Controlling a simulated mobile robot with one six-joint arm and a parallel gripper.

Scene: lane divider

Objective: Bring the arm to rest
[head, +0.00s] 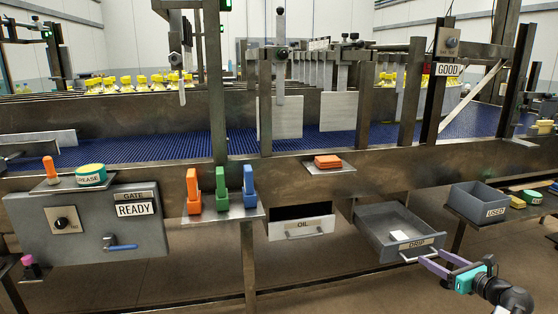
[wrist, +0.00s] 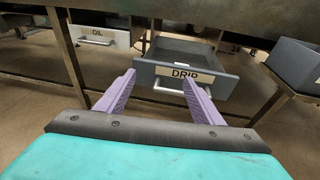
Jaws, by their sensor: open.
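My gripper (head: 438,259) is at the lower right in the head view, with a teal body and two purple fingers. In the wrist view my gripper (wrist: 158,78) is open, its fingers spread apart with nothing between them. The grey DRIP drawer (head: 373,228) is pulled out, and a small white item (head: 399,235) lies inside it. The drawer's front (wrist: 183,72) and its handle are just ahead of the fingertips in the wrist view. Whether the fingers touch the handle, I cannot tell.
The OIL drawer (head: 303,228) is slightly open to the left. A grey USED bin (head: 478,202) stands on a shelf to the right. Orange, green and blue clamps (head: 221,193) stand on a small shelf. A GATE panel (head: 88,226) is at left. Floor below is clear.

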